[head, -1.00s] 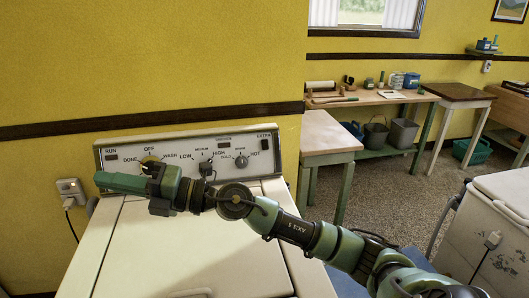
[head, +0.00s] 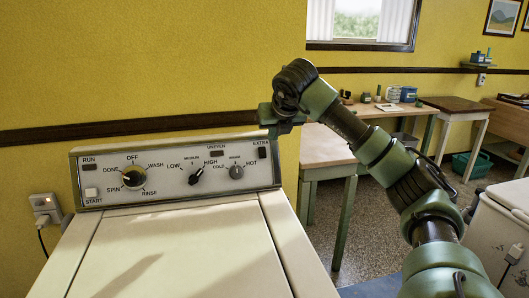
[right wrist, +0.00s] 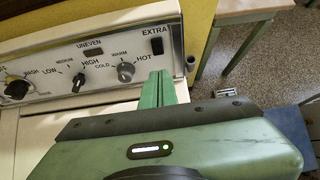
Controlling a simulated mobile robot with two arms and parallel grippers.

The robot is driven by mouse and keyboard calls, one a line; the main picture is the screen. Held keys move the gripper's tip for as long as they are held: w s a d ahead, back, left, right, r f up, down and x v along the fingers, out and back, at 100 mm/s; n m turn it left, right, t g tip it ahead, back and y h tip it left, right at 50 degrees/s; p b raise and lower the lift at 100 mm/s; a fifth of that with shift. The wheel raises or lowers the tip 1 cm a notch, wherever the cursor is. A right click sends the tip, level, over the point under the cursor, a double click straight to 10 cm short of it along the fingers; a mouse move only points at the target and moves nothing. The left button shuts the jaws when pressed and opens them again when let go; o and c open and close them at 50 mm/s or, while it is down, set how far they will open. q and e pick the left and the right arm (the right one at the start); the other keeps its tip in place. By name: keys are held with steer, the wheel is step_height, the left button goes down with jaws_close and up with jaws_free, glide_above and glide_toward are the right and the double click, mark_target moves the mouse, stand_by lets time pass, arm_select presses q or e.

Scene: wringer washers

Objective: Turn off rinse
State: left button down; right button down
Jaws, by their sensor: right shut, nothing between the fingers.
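The washer's control panel (head: 170,172) stands at the back of the white machine. A black rocker switch (head: 262,152) sits under the label EXTRA at its right end; it also shows in the right wrist view (right wrist: 157,46). I cannot tell which way it is tipped. A large dial (head: 132,178) is marked OFF, WASH, RINSE, SPIN and DONE. My right gripper (head: 271,131) is at the panel's upper right corner, close to the switch. In the right wrist view its green fingers (right wrist: 158,88) are together and empty, just below the switch. My left gripper is out of view.
Two smaller knobs (head: 196,175) (head: 236,171) sit between the dial and the switch. The white lid (head: 180,250) below is clear. A small table (head: 325,150) stands right of the washer. A wall outlet (head: 45,205) is at the left.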

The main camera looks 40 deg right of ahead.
mark_target(264, 157)
steer(key=p+x, duration=0.1)
steer(key=x, duration=0.3)
steer(key=p+x, duration=0.1)
steer(key=x, duration=0.4)
steer(key=p+x, duration=0.1)
steer(key=x, duration=0.4)
steer(key=shift+w+r, duration=0.3)
steer(key=shift+f+b, duration=0.6)
steer(key=shift+s+a+f+b, duration=0.1)
steer(key=shift+s+f+b, duration=0.1)
steer(key=shift+b, duration=0.2)
steer(key=shift+r, duration=0.15)
